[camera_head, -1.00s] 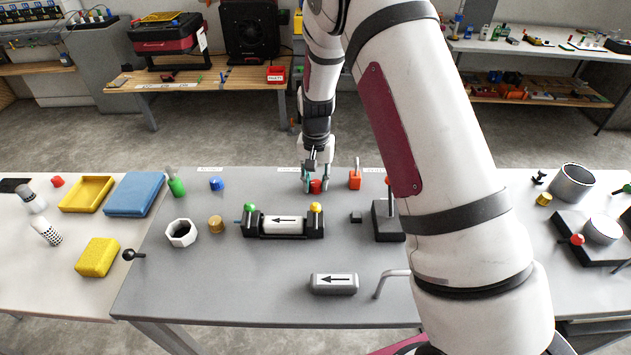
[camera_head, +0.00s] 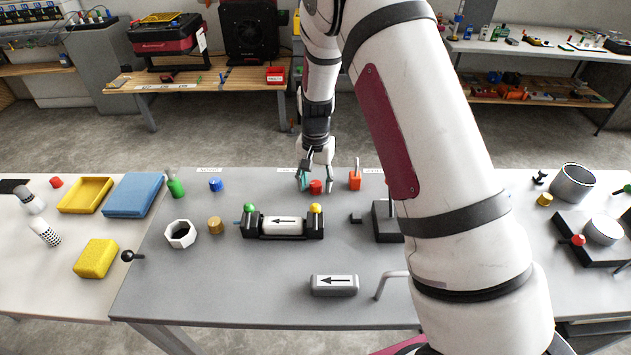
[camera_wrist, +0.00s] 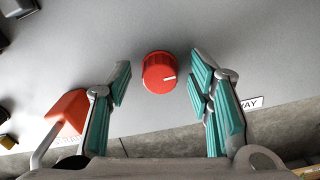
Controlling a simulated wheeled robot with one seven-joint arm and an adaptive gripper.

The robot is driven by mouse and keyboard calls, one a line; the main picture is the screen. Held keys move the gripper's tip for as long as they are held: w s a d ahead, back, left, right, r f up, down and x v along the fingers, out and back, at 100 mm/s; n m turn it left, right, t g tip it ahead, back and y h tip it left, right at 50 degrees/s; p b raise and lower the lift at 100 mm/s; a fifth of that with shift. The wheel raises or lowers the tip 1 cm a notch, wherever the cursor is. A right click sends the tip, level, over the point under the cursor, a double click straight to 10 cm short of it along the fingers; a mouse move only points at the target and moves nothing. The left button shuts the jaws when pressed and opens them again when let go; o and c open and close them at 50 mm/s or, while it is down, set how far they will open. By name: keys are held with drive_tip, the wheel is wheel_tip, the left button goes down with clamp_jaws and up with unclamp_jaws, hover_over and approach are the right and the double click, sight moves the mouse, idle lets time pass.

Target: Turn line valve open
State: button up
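A round red knob (camera_head: 316,187) with a white pointer line stands near the back edge of the grey table. In the wrist view the red knob (camera_wrist: 159,72) lies between my fingertips, with a gap on both sides. My gripper (camera_head: 316,181) points down at it, open and empty; its teal-padded fingers also show in the wrist view (camera_wrist: 160,75). An orange-red block valve (camera_head: 355,180) with a lever stands just right of the knob, and in the wrist view its orange body (camera_wrist: 69,108) is beside the left finger. I cannot read which one is labelled line valve.
A blue knob (camera_head: 216,184) and a green lever valve (camera_head: 176,187) stand to the left. A cradle with an arrow-marked cylinder (camera_head: 283,226) is in front of my gripper. A label ending in "WAY" (camera_wrist: 251,103) lies by the table edge.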

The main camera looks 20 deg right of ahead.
sight(316, 184)
wheel_tip(316, 184, up, 12)
idle(0.7)
idle(0.4)
drive_tip(key=s+r+n+t, duration=0.3)
drive_tip(key=s+r+n, duration=0.1)
drive_tip(key=s+r, duration=1.55)
drive_tip(key=s+f+n+t, duration=0.1)
drive_tip(key=s+f+n, duration=0.1)
drive_tip(key=s, duration=1)
drive_tip(key=shift+s+d+n+t, duration=0.25)
drive_tip(key=shift+s+n+t, duration=0.05)
drive_tip(key=shift+n+t, duration=0.1)
